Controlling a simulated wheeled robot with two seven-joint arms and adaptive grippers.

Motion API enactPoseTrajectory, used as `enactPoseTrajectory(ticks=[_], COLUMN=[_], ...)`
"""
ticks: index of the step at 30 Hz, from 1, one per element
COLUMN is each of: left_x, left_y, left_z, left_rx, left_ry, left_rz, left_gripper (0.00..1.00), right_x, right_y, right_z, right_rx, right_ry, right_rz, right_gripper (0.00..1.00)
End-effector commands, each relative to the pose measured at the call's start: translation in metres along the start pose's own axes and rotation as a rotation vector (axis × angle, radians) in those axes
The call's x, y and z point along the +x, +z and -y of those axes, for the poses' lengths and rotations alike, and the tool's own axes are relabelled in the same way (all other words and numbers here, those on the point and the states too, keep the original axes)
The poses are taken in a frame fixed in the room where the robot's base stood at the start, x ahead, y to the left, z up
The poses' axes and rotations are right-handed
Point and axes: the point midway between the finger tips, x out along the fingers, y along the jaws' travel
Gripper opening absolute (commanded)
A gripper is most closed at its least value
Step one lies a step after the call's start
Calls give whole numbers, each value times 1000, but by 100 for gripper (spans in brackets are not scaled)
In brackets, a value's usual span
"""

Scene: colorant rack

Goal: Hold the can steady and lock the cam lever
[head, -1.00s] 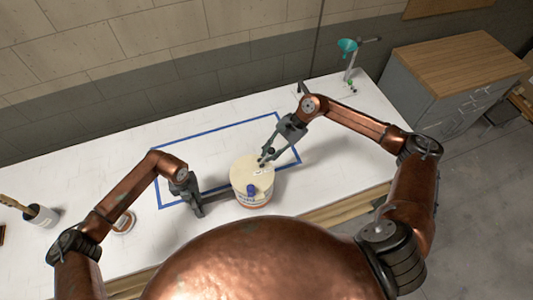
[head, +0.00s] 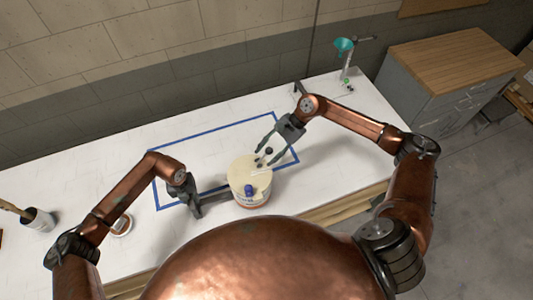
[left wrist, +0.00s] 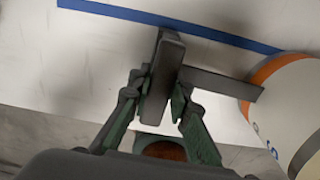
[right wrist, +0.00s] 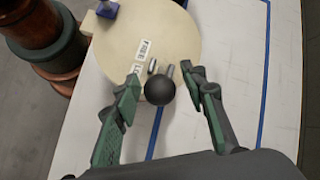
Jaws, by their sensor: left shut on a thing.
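The can (head: 252,190) is cream-topped with an orange band and a blue cap (head: 249,190). It stands upright on the white table; its side shows in the left wrist view (left wrist: 289,110). A grey handle bar (left wrist: 220,84) reaches from the can's side to a dark grip (left wrist: 166,65). My left gripper (head: 196,203) is shut on this grip, left of the can. The cam lever's black ball knob (right wrist: 160,91) is over the lid's edge, beside small metal posts (right wrist: 169,70). My right gripper (right wrist: 164,84) is open, its fingers either side of the knob, with gaps visible.
Blue tape (head: 160,192) marks a rectangle on the table (head: 120,165), with the can at its front edge. A brush pot (head: 37,220) and a small round container (head: 120,224) are at left. A teal funnel stand (head: 345,46) is at back right.

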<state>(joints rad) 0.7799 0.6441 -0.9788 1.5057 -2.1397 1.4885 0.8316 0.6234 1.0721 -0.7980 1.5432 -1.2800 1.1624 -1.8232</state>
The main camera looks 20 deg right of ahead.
Motion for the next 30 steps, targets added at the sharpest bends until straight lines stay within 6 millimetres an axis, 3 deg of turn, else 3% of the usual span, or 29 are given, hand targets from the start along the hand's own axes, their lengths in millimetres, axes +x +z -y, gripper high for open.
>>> enactPoseTrajectory(ticks=[8, 21, 30], left_x=[0, 0, 0], left_y=[0, 0, 0], left_z=[0, 0, 0], left_rx=[0, 0, 0], left_ry=[0, 0, 0], left_rz=[0, 0, 0], left_gripper=[0, 0, 0], right_x=[-11, -96, -120], right_y=[0, -1, 0], right_z=[1, 0, 0], right_rx=[0, 0, 1], right_ry=[-1, -2, 0], right_rz=[-1, -2, 0], right_gripper=[39, 39, 39])
